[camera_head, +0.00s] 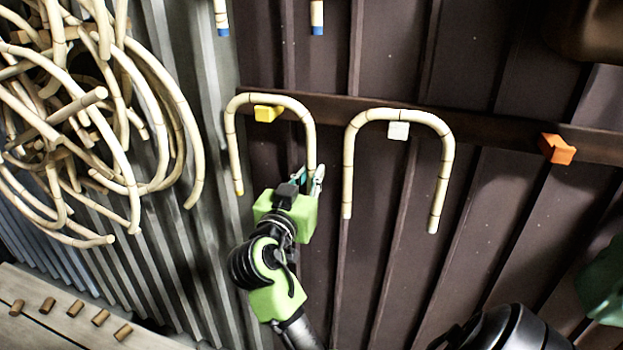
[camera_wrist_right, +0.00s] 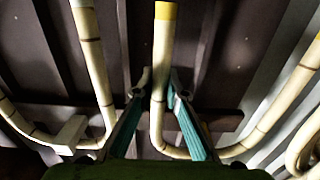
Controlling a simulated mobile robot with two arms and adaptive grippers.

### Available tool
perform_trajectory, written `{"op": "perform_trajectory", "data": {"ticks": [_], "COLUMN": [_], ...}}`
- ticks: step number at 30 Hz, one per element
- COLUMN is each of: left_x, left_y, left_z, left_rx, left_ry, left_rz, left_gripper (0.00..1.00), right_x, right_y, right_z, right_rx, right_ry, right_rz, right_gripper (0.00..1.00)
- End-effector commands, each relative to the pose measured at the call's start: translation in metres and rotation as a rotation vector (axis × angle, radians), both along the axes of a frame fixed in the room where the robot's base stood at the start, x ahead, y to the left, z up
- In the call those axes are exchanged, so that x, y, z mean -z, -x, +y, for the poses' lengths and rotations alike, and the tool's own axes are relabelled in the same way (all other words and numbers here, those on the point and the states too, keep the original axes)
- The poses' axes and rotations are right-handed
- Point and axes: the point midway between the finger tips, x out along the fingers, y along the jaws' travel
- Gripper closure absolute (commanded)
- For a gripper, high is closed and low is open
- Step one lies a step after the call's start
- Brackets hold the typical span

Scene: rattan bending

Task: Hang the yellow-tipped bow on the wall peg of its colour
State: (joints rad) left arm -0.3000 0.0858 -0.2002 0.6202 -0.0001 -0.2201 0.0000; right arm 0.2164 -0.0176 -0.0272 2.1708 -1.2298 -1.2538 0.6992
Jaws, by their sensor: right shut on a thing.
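The yellow-tipped bow (camera_head: 233,145) is an upside-down U of pale rattan with dark bands, against the dark wall. Its crossbar is at the top edge of the yellow peg (camera_head: 267,114); I cannot tell whether it rests on it. A yellow tip shows on its left leg. My right gripper (camera_head: 308,182) is shut on the lower part of its right leg. In the right wrist view the fingers (camera_wrist_right: 155,92) stand either side of this leg (camera_wrist_right: 158,125), which has a yellow end. My left gripper is out of view.
A second bow (camera_head: 441,160) is at the white peg (camera_head: 398,131), close right of my gripper. An orange peg (camera_head: 557,149) on the rail is bare. Tangled rattan (camera_head: 125,140) hangs at the left. Short pieces (camera_head: 75,308) lie on a bench at lower left.

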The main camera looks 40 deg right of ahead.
Motion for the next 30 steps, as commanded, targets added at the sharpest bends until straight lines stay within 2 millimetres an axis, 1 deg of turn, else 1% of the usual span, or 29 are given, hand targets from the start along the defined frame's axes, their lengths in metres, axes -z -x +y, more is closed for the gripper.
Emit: {"op": "perform_trajectory", "data": {"ticks": [3,6,13,14,15,16,23,26,30], "left_x": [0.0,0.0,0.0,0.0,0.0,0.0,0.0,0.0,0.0], "left_y": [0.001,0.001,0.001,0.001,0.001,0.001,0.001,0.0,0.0], "left_z": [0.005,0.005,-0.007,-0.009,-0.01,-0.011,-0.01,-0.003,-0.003], "left_rx": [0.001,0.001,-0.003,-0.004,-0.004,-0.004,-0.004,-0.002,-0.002], "left_ry": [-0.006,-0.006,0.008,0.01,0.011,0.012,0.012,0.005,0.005], "left_rz": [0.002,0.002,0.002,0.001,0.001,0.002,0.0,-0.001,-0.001], "left_gripper": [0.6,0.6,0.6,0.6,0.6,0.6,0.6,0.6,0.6], "right_x": [-0.001,-0.001,0.0,0.0,0.0,0.0,0.0,0.0,0.001], "right_y": [-0.001,-0.001,-0.001,-0.001,-0.001,-0.001,0.0,0.0,0.006], "right_z": [-0.001,-0.001,-0.001,-0.001,-0.001,-0.001,-0.001,0.0,0.012], "right_rx": [0.0,0.0,0.0,0.0,0.0,0.0,0.0,0.0,-0.002], "right_ry": [0.0,0.0,0.0,0.0,0.0,0.0,0.0,0.0,-0.003], "right_rz": [-0.001,-0.001,0.0,0.0,0.0,0.0,0.0,0.001,0.001], "right_gripper": [1.0,1.0,1.0,0.82,0.72,0.68,0.68,0.68,0.68]}}
